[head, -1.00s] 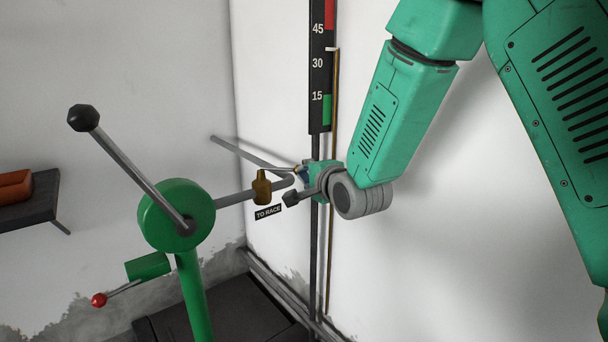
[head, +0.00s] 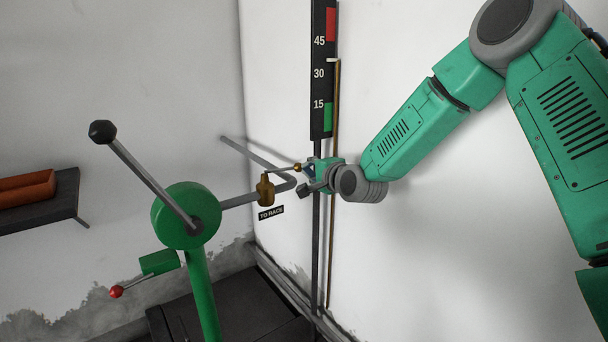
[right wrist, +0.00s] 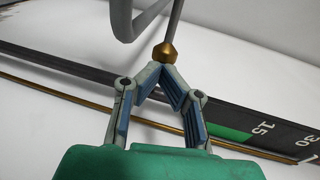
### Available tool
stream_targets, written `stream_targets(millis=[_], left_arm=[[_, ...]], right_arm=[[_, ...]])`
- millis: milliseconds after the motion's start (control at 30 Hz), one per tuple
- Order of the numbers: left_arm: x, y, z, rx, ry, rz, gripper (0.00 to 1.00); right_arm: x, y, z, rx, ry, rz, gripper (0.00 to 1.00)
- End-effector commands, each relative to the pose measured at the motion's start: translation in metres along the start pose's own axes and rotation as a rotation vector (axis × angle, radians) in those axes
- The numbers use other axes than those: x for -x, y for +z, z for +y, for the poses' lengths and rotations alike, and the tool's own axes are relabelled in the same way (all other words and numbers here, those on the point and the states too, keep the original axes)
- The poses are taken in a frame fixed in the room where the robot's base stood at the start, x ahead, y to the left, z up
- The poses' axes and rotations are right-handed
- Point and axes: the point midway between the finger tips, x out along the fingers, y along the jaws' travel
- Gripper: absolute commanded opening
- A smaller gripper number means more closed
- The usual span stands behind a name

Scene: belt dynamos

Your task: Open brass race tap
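The brass race tap (head: 265,190) sits on a grey pipe in the head view, above a "TO RACE" label (head: 271,212). Its thin lever points right and ends in a brass knob (head: 297,167). The knob also shows in the right wrist view (right wrist: 165,52), with the lever rod running up from it. My right gripper (head: 306,171) is at the knob end of the lever. In the right wrist view its blue-padded fingers (right wrist: 155,68) come together at the tips, just below the knob; I cannot tell whether they touch it. My left gripper is not in view.
A green wheel (head: 180,215) with a black-knobbed crank stands left of the tap. A red-knobbed lever (head: 117,291) sits below it. A black gauge board (head: 323,90) and a thin brass rod (head: 333,200) run up the wall behind the gripper. A dark shelf (head: 62,208) is at left.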

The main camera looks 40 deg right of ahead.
Motion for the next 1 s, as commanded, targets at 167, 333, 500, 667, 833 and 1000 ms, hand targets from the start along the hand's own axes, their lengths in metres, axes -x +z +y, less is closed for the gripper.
stream_targets(millis=[167, 333, 500, 667, 833, 1000], left_arm=[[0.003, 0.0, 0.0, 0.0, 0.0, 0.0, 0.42], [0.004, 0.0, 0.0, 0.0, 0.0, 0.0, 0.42], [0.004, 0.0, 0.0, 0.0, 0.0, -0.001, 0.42], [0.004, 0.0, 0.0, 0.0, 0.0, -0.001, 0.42], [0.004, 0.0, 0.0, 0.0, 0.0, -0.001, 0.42], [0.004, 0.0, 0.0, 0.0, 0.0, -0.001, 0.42]], right_arm=[[-0.014, -0.007, -0.002, -0.004, 0.0, 0.0, 0.0], [-0.024, -0.01, -0.003, -0.005, 0.001, 0.0, 0.0], [-0.03, -0.011, -0.005, -0.003, 0.0, 0.0, 0.0], [-0.032, -0.01, -0.005, -0.003, 0.0, -0.001, 0.0], [-0.033, -0.009, -0.006, -0.002, 0.0, -0.001, 0.0], [-0.033, -0.009, -0.006, -0.002, 0.0, -0.002, 0.0]])
